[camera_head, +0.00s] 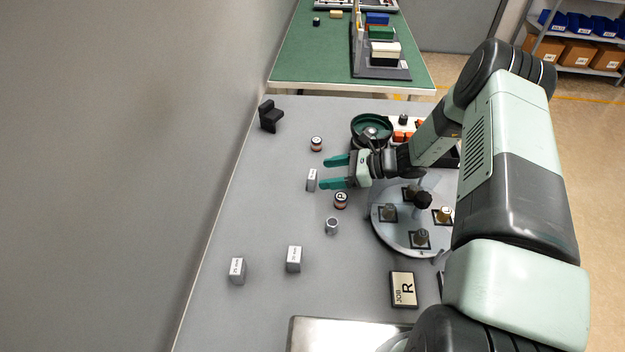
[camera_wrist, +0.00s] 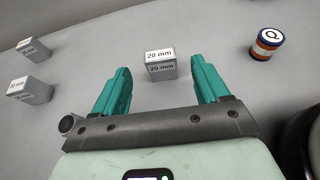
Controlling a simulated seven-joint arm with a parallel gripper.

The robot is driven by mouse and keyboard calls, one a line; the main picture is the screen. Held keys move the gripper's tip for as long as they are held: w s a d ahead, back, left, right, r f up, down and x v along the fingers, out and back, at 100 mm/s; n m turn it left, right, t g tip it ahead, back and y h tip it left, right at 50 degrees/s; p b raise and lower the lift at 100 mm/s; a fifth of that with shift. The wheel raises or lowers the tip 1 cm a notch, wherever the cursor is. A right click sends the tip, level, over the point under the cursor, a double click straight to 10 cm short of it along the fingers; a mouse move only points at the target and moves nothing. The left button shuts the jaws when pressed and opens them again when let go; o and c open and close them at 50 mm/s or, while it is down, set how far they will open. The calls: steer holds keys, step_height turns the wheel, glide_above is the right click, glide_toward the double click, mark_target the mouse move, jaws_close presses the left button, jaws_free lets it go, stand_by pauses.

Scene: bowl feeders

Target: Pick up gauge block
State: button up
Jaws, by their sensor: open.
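A grey gauge block (camera_head: 312,180) stands on the grey table just left of my gripper's fingertips. In the wrist view the block (camera_wrist: 162,67) reads "20 mm" on two faces and stands ahead of the fingers, centred across the gap. My gripper (camera_head: 324,172) is open and empty, with its two teal fingers spread to either side of the block's line. The fingers (camera_wrist: 161,75) also show in the wrist view, apart from the block. Two more labelled grey blocks stand nearer the front, one at the left (camera_head: 237,271) and one right of it (camera_head: 294,259).
Small striped cylinders stand behind (camera_head: 316,144) and in front (camera_head: 341,201) of my gripper. A metal cylinder (camera_head: 331,226) is nearer the front. A round fixture plate (camera_head: 405,238) and green bowl (camera_head: 367,122) lie to the right. The table left of the block is clear.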

mark_target(314, 174)
steer(key=x, duration=0.7)
steer(key=shift+a, duration=0.25)
steer(key=shift+r, duration=0.1)
steer(key=c, duration=1.1)
